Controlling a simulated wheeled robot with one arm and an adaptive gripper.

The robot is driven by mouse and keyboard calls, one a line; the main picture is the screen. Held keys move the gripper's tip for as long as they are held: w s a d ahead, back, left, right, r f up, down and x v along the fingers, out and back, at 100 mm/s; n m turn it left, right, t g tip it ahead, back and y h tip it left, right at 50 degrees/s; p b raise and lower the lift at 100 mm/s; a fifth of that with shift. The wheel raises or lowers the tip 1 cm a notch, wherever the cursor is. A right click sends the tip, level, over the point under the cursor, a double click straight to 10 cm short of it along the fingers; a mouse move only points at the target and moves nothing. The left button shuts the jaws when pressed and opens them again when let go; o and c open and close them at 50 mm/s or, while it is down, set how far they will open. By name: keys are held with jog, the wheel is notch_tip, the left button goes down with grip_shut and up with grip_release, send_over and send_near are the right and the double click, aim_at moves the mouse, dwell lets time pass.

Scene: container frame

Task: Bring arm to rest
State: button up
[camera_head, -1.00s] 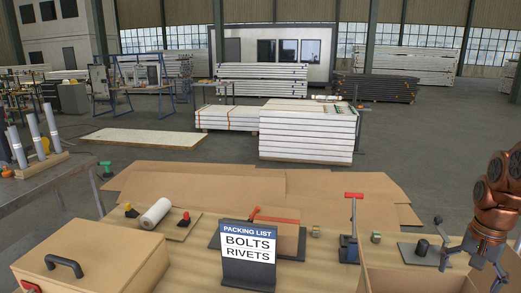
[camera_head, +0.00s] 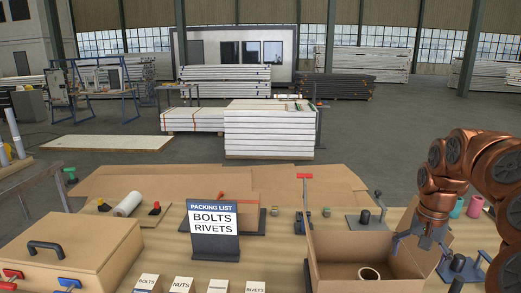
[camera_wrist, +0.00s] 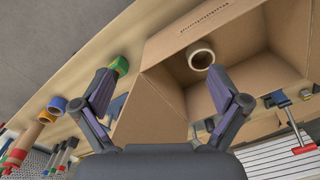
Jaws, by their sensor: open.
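My gripper (camera_head: 427,243) is at the right in the head view, above the right side of an open cardboard box (camera_head: 345,279). In the wrist view my gripper (camera_wrist: 165,88) is open, its two fingers apart with nothing between them. The same box (camera_wrist: 180,85) lies beyond the fingers there. A pale ring-shaped roll (camera_head: 369,273) is inside the box; it also shows in the wrist view (camera_wrist: 201,59). My copper-coloured arm is bent at the right of the head view.
A packing list sign (camera_head: 213,230) reads BOLTS, RIVETS. Small labelled boxes (camera_head: 181,284) stand at the front edge. Pink and teal rolls (camera_head: 474,206) stand behind my arm.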

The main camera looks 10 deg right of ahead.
jog(key=s+a+f+n+b, duration=0.1)
jog(key=a+n+b, duration=0.15)
jog(key=a, duration=0.75)
jog(key=s+a+f+n+b, duration=0.15)
jog(key=a+n, duration=0.25)
jog(key=a, duration=0.6)
jog(key=s+a+f+n+g+b, duration=0.1)
jog(key=s+a+f, duration=0.4)
jog(key=s, duration=0.3)
jog(key=s+a+f+n+g+b, duration=0.1)
jog(key=s+a+f+n+b, duration=0.1)
jog(key=s+a+f, duration=0.3)
jog(key=s+a, duration=0.2)
jog(key=s, duration=0.1)
jog(key=shift+f, duration=0.2)
